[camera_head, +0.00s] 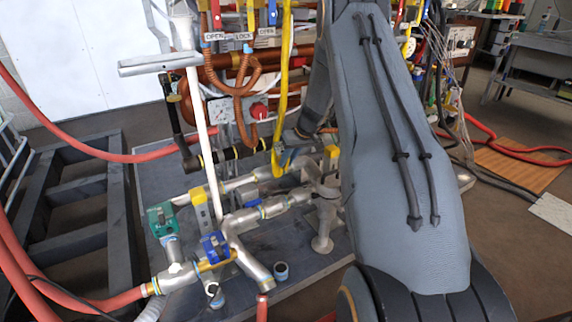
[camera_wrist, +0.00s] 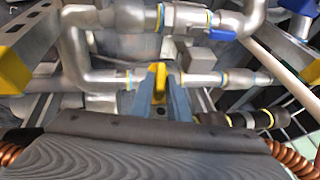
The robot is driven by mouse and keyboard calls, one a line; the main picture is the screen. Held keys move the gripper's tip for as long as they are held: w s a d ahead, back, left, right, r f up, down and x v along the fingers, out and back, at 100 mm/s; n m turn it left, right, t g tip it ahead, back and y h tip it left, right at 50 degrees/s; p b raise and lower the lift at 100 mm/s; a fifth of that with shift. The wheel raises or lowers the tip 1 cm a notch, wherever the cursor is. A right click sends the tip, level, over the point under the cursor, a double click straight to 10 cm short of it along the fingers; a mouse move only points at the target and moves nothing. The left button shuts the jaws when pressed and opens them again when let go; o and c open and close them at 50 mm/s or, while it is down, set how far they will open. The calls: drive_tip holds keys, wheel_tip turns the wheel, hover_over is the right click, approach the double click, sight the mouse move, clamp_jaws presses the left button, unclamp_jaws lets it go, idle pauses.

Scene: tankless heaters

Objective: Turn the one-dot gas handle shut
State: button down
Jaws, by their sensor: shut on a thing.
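A small yellow valve handle (camera_wrist: 158,76) stands upright on a metal pipe, between the fingertips of my gripper (camera_wrist: 160,92) in the wrist view. The two blue-grey fingers are shut on it from both sides. In the head view my gripper (camera_head: 284,160) is low on the pipework, left of my arm, partly hidden by the wrist. No dot mark is legible on the handle, so I cannot tell whether it is the one-dot one.
Yellow-topped brackets (camera_head: 331,153) and (camera_head: 200,197) flank the gripped handle. A black pipe with yellow bands (camera_head: 235,153) runs close by. Copper coils and hanging tags stand above. A white T-bar (camera_head: 205,140) and red hoses (camera_head: 100,145) are to the left.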

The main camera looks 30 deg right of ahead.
drive_tip(key=y+b, duration=0.2)
drive_tip(key=y, duration=0.1)
drive_tip(key=m+y+b, duration=0.1)
drive_tip(key=y+b, duration=0.2)
drive_tip(key=d+f+m+y+b, duration=0.1)
drive_tip(key=y+b, duration=0.2)
drive_tip(key=shift+t+y, duration=0.4)
drive_tip(key=shift+m+y, duration=0.3)
drive_tip(key=c, duration=1.8)
unclamp_jaws()
drive_tip(key=shift+r, duration=0.1)
